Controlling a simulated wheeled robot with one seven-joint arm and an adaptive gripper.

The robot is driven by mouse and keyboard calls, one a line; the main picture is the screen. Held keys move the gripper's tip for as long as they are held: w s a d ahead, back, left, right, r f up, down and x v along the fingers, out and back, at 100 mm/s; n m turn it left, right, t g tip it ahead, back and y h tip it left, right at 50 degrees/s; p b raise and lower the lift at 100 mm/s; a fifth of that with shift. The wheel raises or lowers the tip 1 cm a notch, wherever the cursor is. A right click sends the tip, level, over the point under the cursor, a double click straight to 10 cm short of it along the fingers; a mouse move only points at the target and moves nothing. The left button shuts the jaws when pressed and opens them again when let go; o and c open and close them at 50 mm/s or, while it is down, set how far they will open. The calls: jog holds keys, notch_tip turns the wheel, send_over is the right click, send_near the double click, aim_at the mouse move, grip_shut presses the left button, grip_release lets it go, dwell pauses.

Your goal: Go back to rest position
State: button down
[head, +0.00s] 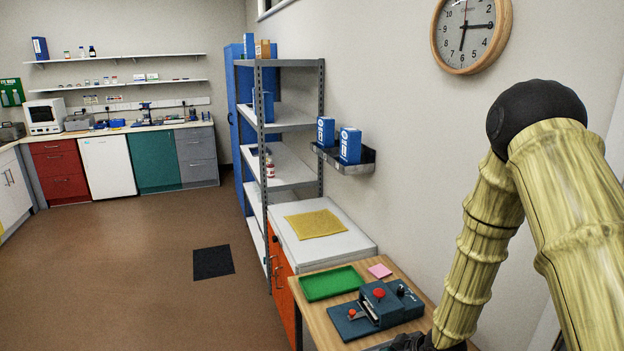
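My arm (480,240) comes in from the right and bends at a black joint near the wall clock. My gripper (410,343) shows only as a dark part at the bottom edge, beside the wooden table's front. Its fingertips are cut off or hidden, so I cannot tell whether it is open or holds anything. Just left of it on the wooden table (313,322) stands a dark blue device (384,304) with red knobs. No pipette can be made out.
A green tray (332,283) and a pink pad (379,270) lie on the table. Behind it is a white-topped cabinet with a yellow mat (314,223). A metal shelf unit (290,122) and a wall shelf (345,160) stand beyond. The brown floor (140,270) at left is open.

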jog(key=s+d+f+m+g+h, duration=0.15)
jog(key=s+f+m, duration=0.35)
jog(key=s, duration=0.8)
jog(key=s+f+m+g+h, duration=0.1)
jog(key=s+f+m+g, duration=0.15)
jog(key=s+f, duration=0.65)
jog(key=s+f+m+g+h, duration=0.1)
jog(key=s+f+m+g, duration=0.2)
jog(key=s, duration=1.3)
notch_tip(320, 180, down, 7)
jog(key=b, duration=0.7)
jog(key=shift+d+f+m+t, duration=0.2)
jog(key=shift+d+m+t, duration=0.05)
jog(key=shift+m+t, duration=0.15)
